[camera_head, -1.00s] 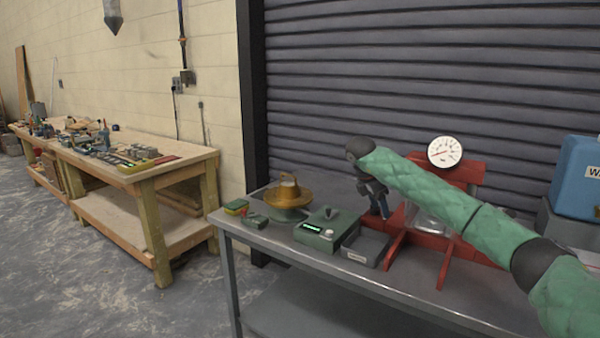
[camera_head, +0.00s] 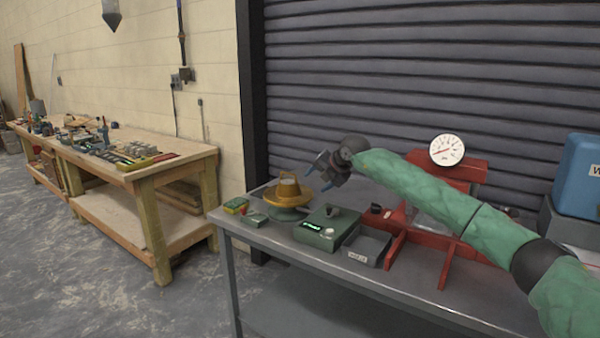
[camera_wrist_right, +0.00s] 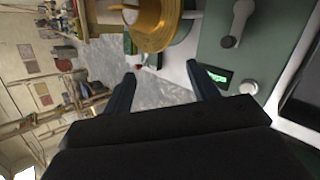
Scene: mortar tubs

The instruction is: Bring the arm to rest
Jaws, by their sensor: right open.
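My right arm, in a green sleeve, reaches in from the right in the head view. Its gripper (camera_head: 317,173) is open and empty, above the table just right of a brass bowl-like piece (camera_head: 287,193) on a pale green base. In the right wrist view the two dark fingers (camera_wrist_right: 160,92) stand apart with nothing between them. The brass piece (camera_wrist_right: 158,22) shows beyond them at the top. My left gripper is not in view.
A grey metal table (camera_head: 390,284) carries a green control box (camera_head: 325,229), a small grey tray (camera_head: 368,247), a red stand (camera_head: 447,265) with a dial gauge (camera_head: 446,150), and a blue case (camera_head: 577,178). A wooden workbench (camera_head: 150,173) stands at left.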

